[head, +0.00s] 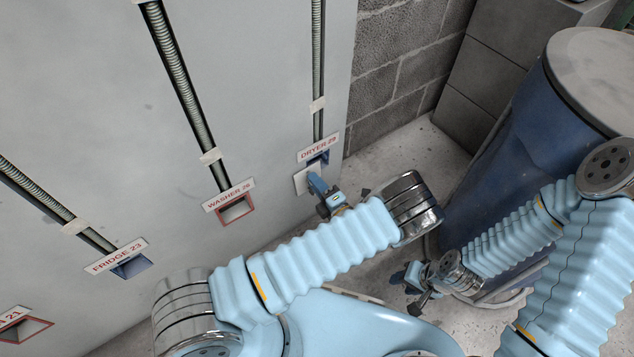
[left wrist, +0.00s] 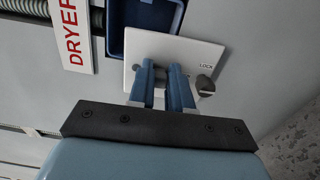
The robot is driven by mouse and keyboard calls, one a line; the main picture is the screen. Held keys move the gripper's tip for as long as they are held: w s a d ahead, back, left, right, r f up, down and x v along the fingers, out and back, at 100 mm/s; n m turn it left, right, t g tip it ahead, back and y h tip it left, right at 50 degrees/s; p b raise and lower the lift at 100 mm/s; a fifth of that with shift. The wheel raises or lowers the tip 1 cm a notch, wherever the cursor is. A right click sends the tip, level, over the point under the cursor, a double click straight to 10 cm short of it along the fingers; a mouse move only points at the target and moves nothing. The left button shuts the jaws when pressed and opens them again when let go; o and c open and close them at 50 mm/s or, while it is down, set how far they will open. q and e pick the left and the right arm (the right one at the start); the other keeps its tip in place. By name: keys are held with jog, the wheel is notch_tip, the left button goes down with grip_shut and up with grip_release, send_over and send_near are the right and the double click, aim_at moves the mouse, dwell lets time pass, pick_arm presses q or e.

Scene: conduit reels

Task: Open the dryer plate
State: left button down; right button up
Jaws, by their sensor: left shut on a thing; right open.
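The dryer plate (head: 301,183) is a white plate on the grey wall panel, just below the DRYER 29 label (head: 318,147). In the left wrist view the plate (left wrist: 196,52) sits tilted, with the open blue box (left wrist: 146,14) showing past its upper edge. A dark round lock knob (left wrist: 205,86) sits at the plate's right side under the word LOCK. My left gripper (head: 313,180) is at the plate; its two blue fingers (left wrist: 163,72) are shut on a small grey part at the plate's face, mostly hidden between them. My right gripper (head: 408,285) is open and empty, low over the floor.
Other labelled openings line the panel: the red-framed washer box (head: 237,211) and the blue fridge box (head: 133,266). Corrugated conduits (head: 178,80) run down to them. A blue drum (head: 520,140) stands at right, close to my right arm. Bare floor (head: 405,155) lies between drum and wall.

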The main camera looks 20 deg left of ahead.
pick_arm(q)
jog(key=shift+d, duration=0.15)
jog(key=c, duration=1)
grip_release()
jog(key=shift+c, duration=0.2)
jog(key=shift+s, duration=0.1)
pick_arm(e)
jog(key=shift+d, duration=0.1)
